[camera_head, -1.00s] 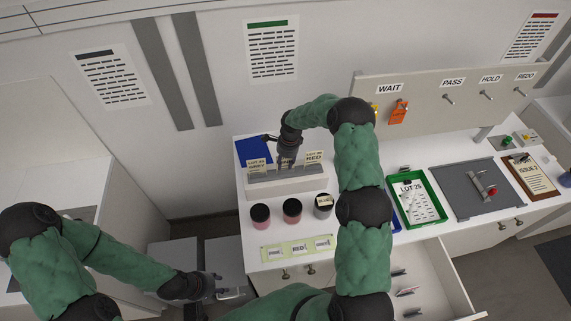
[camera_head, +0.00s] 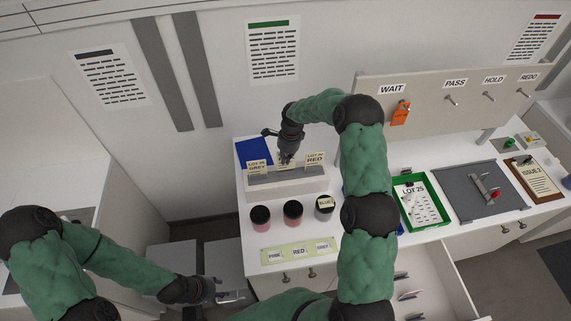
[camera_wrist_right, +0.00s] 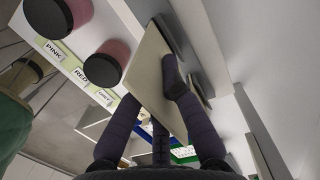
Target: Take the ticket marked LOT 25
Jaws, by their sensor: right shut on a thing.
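A pale rack (camera_head: 290,181) on the counter holds upright tickets. The left ticket (camera_head: 257,167) reads GREY, its lot number too small to be sure of. The right ticket (camera_head: 315,160) reads LOT 25 or similar, RED. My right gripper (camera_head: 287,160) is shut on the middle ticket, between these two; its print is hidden. In the right wrist view this pale ticket (camera_wrist_right: 152,75) is pinched between the fingers, blank side showing. I cannot tell if it is clear of the rack. My left gripper (camera_head: 226,294) appears open and empty, low at the left of the counter.
A green tray (camera_head: 436,219) holds a LOT 25 sheet. An orange tag (camera_head: 400,113) hangs at WAIT; PASS, HOLD and REDO hooks look empty. A drawer (camera_head: 440,281) stands open.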

